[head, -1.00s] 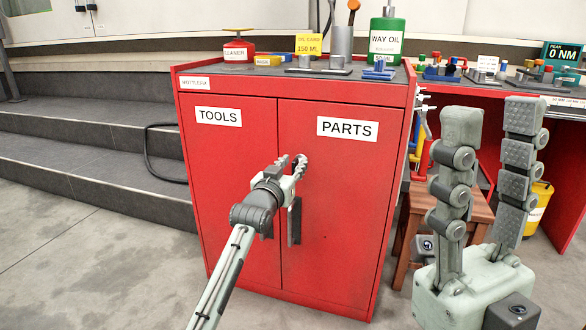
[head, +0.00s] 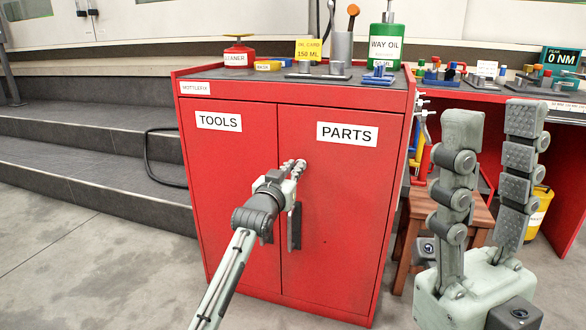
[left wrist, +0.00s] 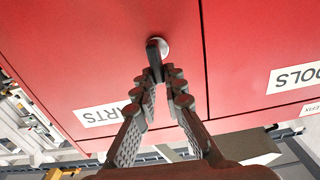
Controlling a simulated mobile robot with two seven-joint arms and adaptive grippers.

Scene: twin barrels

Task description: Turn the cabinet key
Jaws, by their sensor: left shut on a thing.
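The red cabinet (head: 225,185) has two shut doors, labelled TOOLS and PARTS. In the left wrist view a dark key (left wrist: 154,55) stands in a round silver lock (left wrist: 163,46) on the PARTS door (left wrist: 110,50). My left gripper (left wrist: 158,74) is shut on the key's outer end. In the head view my left gripper (head: 296,166) is at the upper inner part of the PARTS door and mostly hides the key. The dark door handle (head: 295,227) is just below it. My right gripper (head: 493,115) is open and empty, right of the cabinet.
A green WAY OIL bottle (head: 386,45), a red can (head: 239,53) and tools stand on the cabinet top. A wooden stool (head: 405,230) and a red bench (head: 560,150) are at the right. Steps (head: 90,150) rise at the left.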

